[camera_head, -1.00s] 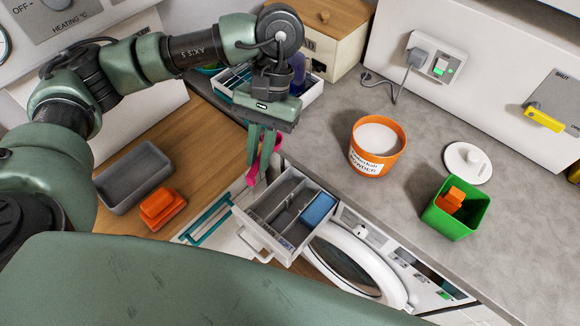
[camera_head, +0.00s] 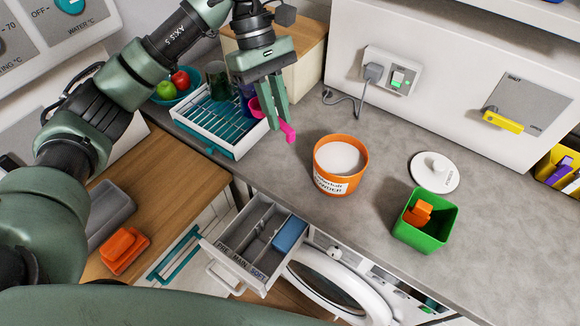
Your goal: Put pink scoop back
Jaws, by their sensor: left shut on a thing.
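My left gripper (camera_head: 277,112) is shut on the pink scoop (camera_head: 288,132) and holds it in the air above the counter. One pink end sticks out to the right below the fingers and another pink part shows to their left; the middle is hidden by the fingers. The orange tub (camera_head: 329,184) stands open to the right of the gripper, filled with white powder and with a label on its front. A white lid with a knob (camera_head: 434,172) lies on the counter right of the tub. My right gripper is not in view.
A white rack with teal slats (camera_head: 213,130) stands left of the gripper, with a dark cup and a purple thing. A green box (camera_head: 423,232) holding an orange piece stands front right. The detergent drawer (camera_head: 236,260) is pulled out below the counter edge.

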